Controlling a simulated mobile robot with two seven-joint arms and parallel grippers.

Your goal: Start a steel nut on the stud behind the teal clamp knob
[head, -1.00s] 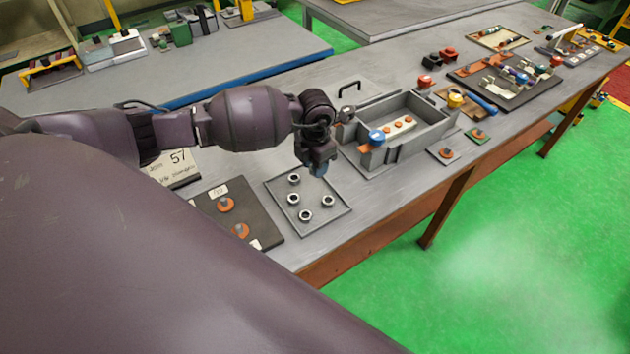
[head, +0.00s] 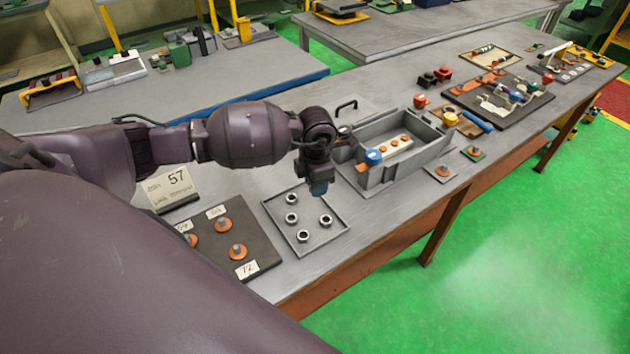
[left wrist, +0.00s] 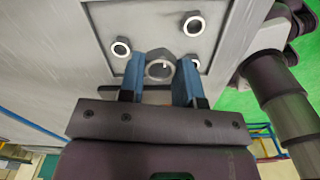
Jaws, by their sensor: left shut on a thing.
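My left gripper (head: 319,190) hangs over the back right edge of a grey nut tray (head: 344,232), pointing down. In the left wrist view its blue fingertips (left wrist: 160,80) are closed on a steel nut (left wrist: 159,68), which sits between them. Several other steel nuts lie spread in the tray, such as one at the front (head: 302,236); in the left wrist view one (left wrist: 195,65) is partly hidden behind a finger. A dark board (head: 470,98) with a clamp fixture and small coloured knobs is at the far right. The teal knob and its stud are too small to tell apart. My right gripper is out of view.
A dark mat (head: 262,246) with orange-based parts lies left of the tray. A sign marked 57 (head: 168,188) is behind it. The bench's front edge is close.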

